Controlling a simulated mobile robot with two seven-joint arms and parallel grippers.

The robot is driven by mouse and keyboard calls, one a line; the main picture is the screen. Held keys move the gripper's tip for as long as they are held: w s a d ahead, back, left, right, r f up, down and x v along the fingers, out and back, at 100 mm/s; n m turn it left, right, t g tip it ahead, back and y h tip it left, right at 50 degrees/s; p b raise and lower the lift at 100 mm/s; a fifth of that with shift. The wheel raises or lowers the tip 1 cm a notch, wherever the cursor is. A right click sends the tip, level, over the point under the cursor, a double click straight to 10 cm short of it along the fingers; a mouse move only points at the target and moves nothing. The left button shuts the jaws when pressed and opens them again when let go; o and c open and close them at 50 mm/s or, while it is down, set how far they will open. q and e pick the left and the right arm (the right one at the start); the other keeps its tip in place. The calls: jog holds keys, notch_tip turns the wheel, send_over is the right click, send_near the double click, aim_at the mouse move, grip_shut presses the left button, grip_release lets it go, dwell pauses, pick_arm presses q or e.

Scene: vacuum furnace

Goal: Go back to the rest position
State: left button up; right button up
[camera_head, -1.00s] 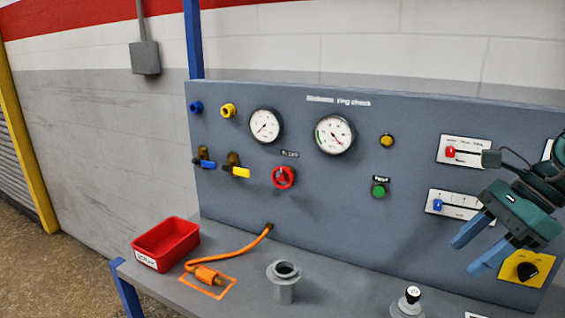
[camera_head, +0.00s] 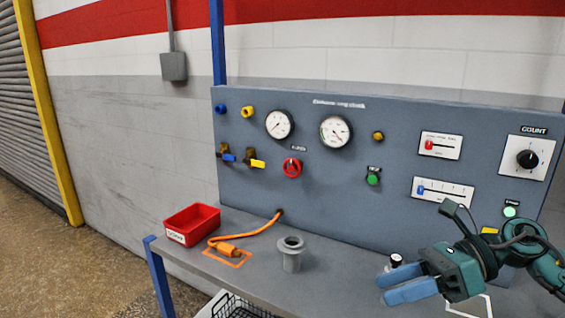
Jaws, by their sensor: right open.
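My right gripper (camera_head: 408,283) comes in from the lower right with its two blue fingers pointing left. It is open and nothing shows between the fingers. It is in front of the right part of the bench top, close to a small black-capped grey part (camera_head: 396,261), which it partly covers. The green wrist and arm cover the lower right of the panel (camera_head: 330,200). My left gripper is not in view.
On the bench (camera_head: 250,285) stand a red bin (camera_head: 193,224), an orange hose with a connector (camera_head: 228,249) and a grey flanged cylinder (camera_head: 291,254). The panel carries gauges (camera_head: 336,131), valves, a red handwheel (camera_head: 292,168), sliders and a count knob (camera_head: 527,159). A wire basket (camera_head: 235,306) is below the bench.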

jog(key=a+f+m+t+y+p, duration=0.15)
jog(key=a+m+t+y, duration=0.5)
jog(key=m, duration=0.65)
notch_tip(320, 180, down, 17)
jog(key=s+d+m+t+h+p, duration=0.25)
jog(key=m+t+h, duration=0.85)
jog(key=m, duration=1.5)
jog(key=s+f+m+g+h, duration=0.5)
jog(key=s+f+m+g, duration=0.1)
jog(key=s+f, duration=0.3)
jog(key=shift+s+a+f+m+g+h, duration=0.3)
jog(key=shift+s+a+g+h, duration=0.15)
jog(key=shift+g, duration=0.4)
